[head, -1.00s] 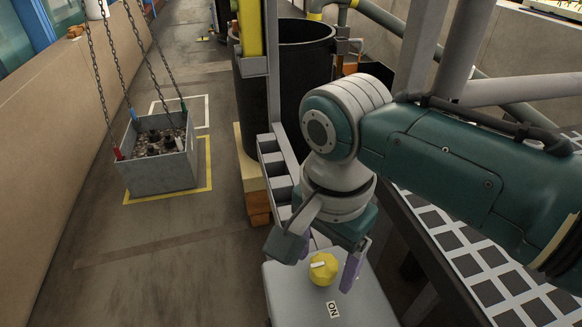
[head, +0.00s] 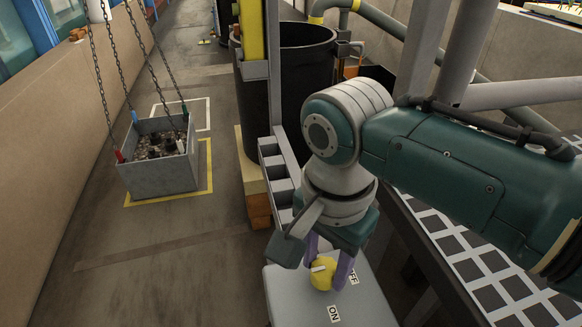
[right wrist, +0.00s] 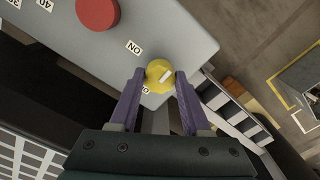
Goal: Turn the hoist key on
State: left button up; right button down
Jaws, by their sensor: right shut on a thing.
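The hoist key is a yellow round knob (head: 322,274) with a white pointer bar, on top of a grey control box (head: 285,300). An "ON" label (head: 334,313) lies on the near side of the knob and a partly hidden "OFF" label (head: 353,278) beside it at the right. My right gripper (head: 328,272) is shut on the knob, with a purple finger on each side. In the right wrist view the knob (right wrist: 159,75) sits between the fingertips, and its pointer slants up and to the right, not at the "ON" label (right wrist: 134,48). My left gripper is not in view.
A red button (right wrist: 97,12) sits on the same box. A grey crate of rubble (head: 160,178) hangs on chains at the left, over yellow floor marks. A black barrel (head: 305,85) stands behind my arm. A grid walkway (head: 475,262) lies at the right.

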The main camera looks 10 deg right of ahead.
jog(key=n+p, duration=0.1)
jog(key=n, duration=0.1)
jog(key=shift+r+n+p, duration=0.15)
jog(key=shift+n+p, duration=0.25)
jog(key=n+p, duration=0.1)
jog(key=n, duration=0.3)
jog(key=shift+p, duration=0.3)
jog(key=n+p, duration=0.1)
jog(key=n, duration=0.5)
jog(key=shift+d+n, duration=0.1)
jog(key=shift+n, duration=2.4)
